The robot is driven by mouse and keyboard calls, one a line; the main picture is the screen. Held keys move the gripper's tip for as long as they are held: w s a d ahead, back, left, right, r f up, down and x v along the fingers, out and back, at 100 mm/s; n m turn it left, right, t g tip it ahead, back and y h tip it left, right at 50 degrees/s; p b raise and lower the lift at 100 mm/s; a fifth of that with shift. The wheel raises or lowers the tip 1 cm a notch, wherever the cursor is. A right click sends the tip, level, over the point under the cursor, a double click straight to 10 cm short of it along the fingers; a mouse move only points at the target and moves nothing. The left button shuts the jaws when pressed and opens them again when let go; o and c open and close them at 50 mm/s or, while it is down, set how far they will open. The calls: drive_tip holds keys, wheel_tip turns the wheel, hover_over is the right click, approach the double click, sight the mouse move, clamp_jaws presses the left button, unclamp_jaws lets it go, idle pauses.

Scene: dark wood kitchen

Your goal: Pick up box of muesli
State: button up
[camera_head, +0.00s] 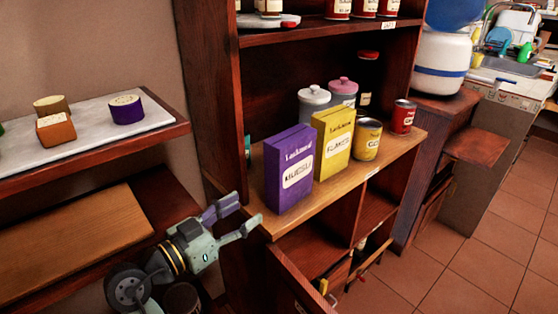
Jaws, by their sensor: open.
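The box of muesli (289,171) is purple with a white label and stands upright at the near left end of a wooden shelf. My gripper (240,217) is open and empty. It appears to the lower left of the box, near the shelf's front left corner, with its fingers pointing right. The gripper and the box look apart.
A yellow flakes box (333,141) stands close to the right of the muesli. Beyond are a yellow can (367,139), a red can (403,116) and lidded jars (314,103). The cabinet's left side panel (211,100) rises beside the shelf. A side shelf (90,140) is at left.

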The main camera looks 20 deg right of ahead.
sight(272, 191)
drive_tip(key=p+x, duration=0.1)
drive_tip(key=x, duration=0.3)
drive_tip(key=shift+d+r, duration=0.15)
drive_tip(key=shift+d, duration=0.3)
drive_tip(key=p+x, duration=0.3)
drive_tip(key=x, duration=0.1)
drive_tip(key=shift+w+d, duration=0.25)
drive_tip(key=shift+w, duration=0.1)
drive_tip(key=shift+w+d, duration=0.3)
drive_tip(key=shift+d, duration=0.2)
drive_tip(key=shift+c, duration=0.4)
clamp_jaws()
